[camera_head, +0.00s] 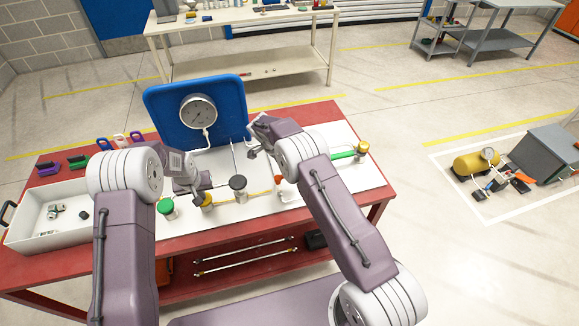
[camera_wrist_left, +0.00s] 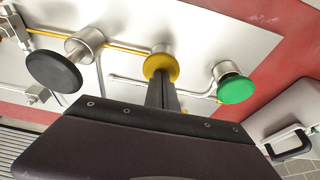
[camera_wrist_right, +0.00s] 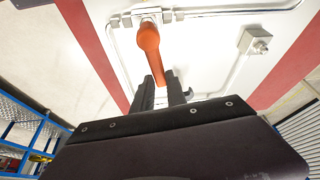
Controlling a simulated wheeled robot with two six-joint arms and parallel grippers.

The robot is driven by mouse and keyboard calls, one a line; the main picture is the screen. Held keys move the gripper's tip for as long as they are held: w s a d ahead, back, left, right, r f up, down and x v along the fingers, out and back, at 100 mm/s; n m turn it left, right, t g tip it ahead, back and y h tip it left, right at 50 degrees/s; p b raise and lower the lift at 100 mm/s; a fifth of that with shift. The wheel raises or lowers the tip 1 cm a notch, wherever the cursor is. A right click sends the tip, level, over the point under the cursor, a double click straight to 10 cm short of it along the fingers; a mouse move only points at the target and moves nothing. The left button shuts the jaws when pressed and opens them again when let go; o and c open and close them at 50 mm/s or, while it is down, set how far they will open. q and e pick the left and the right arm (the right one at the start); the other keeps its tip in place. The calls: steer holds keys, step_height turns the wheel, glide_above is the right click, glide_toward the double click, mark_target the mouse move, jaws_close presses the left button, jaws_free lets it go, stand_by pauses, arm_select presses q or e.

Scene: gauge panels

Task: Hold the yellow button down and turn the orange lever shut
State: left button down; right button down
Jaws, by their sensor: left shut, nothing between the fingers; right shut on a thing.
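The yellow button (camera_wrist_left: 160,67) sits on a metal collar between the black button (camera_wrist_left: 52,72) and the green button (camera_wrist_left: 236,88). My left gripper (camera_wrist_left: 160,84) is shut and empty, its fingertips at the yellow cap and seemingly against it; how far the cap is pressed I cannot tell. In the head view the left gripper (camera_head: 201,194) hides part of that button. The orange lever (camera_wrist_right: 149,48) shows in the right wrist view, running from its pipe mount toward my right gripper (camera_wrist_right: 163,84). The right fingers are shut on its lower end.
A white panel lies on the red table (camera_head: 375,212). A blue board with a gauge (camera_head: 198,111) stands at its back. A white tray (camera_head: 20,238) with small fittings is at the left.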

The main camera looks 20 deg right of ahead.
steer(key=shift+s+f+m+g, duration=0.1)
steer(key=shift+s+m+g, duration=0.3)
steer(key=shift+m, duration=0.5)
steer(key=shift+s, duration=0.15)
steer(key=c, duration=1.3)
jaws_free()
steer(key=shift+c, duration=0.2)
